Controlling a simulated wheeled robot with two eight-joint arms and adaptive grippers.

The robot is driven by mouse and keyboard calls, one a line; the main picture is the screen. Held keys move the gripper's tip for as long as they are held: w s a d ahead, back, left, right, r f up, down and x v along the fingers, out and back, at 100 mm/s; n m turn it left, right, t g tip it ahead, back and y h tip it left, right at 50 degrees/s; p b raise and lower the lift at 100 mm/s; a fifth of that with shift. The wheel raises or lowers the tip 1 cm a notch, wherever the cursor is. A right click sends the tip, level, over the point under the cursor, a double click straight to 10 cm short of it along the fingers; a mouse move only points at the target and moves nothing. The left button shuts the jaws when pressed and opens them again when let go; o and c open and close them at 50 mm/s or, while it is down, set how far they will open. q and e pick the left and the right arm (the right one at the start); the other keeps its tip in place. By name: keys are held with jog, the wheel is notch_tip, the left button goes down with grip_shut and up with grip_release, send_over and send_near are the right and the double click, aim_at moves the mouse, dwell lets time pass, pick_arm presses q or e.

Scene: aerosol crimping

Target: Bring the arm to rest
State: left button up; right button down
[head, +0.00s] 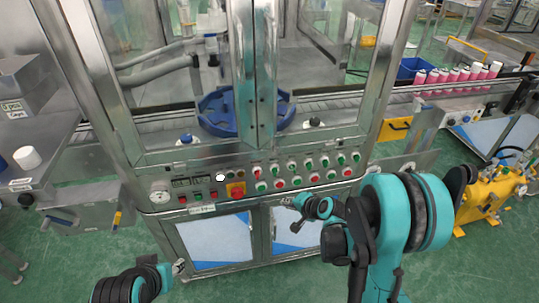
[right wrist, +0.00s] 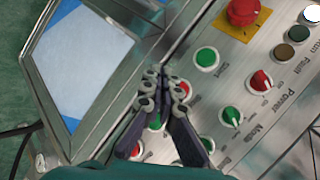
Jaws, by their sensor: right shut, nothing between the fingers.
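My right gripper (head: 292,201) is in front of the machine's control panel (head: 212,193), near its lower edge. In the right wrist view its two dark fingers (right wrist: 165,78) meet at the tips, and nothing is between them. They are over the panel's lower button row, partly covering a red and a green control. I cannot tell whether they touch the panel. A green button (right wrist: 206,58) shows just beyond the fingertips. Part of my left arm is at the lower left of the head view, but its gripper is not visible.
A red emergency stop (right wrist: 242,10) on a yellow plate is beyond the fingers. Metal frame posts (head: 252,70) rise above the panel, around a blue rotary table (head: 213,112). Pink cans (head: 465,75) line a conveyor at the right. A yellow machine (head: 490,195) stands on the green floor.

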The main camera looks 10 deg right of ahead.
jog(key=s+a+r+n+g+h, duration=0.15)
jog(key=s+r+n, duration=0.35)
jog(key=s+r, duration=0.5)
jog(key=s+r+n+h, duration=0.1)
jog(key=s+n, duration=0.1)
jog(key=s, duration=0.5)
jog(key=s+d+r+n+h, duration=0.1)
jog(key=s+r+n, duration=0.1)
jog(key=s, duration=0.4)
jog(key=shift+s+d+r+n+h, duration=0.15)
jog(key=shift+s+r+n+h, duration=0.2)
jog(key=shift+n, duration=0.45)
pick_arm(q)
jog(key=shift+o, duration=0.6)
jog(key=shift+w, duration=0.1)
